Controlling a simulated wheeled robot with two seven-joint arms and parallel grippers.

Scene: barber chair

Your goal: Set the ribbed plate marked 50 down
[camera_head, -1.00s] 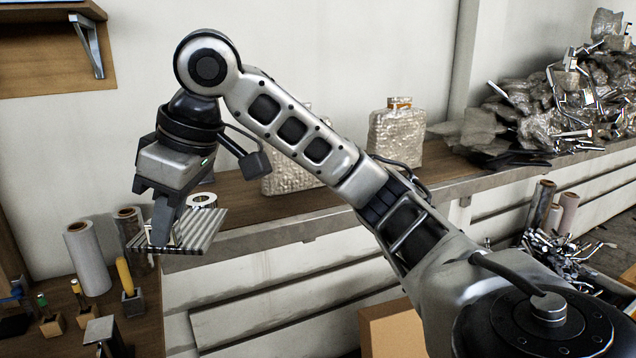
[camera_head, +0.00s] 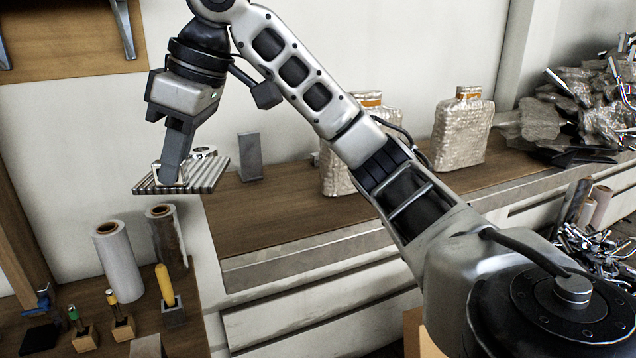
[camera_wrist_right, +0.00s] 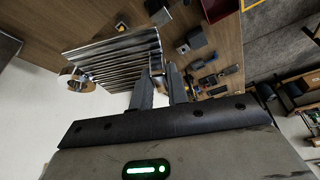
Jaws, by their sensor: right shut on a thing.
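The ribbed plate (camera_head: 205,178) is grey, with parallel ridges and a ring-shaped piece on its top. My right gripper (camera_head: 172,182) is shut on a raised part at the plate's left side and holds it in the air, nearly level. The plate is left of the wooden shelf's near end, above the rolls on the lower bench. In the right wrist view the plate (camera_wrist_right: 112,60) shows its ridges beyond the gripper's fingertips (camera_wrist_right: 160,78). I cannot read a 50 marking. My left gripper is not in view.
The wooden shelf (camera_head: 262,215) has bare room at its near end, with a small grey block (camera_head: 250,157) at the back. Wrapped bottles (camera_head: 464,132) stand farther right. The lower bench (camera_head: 62,322) holds rolls (camera_head: 118,262) and tools in small blocks.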

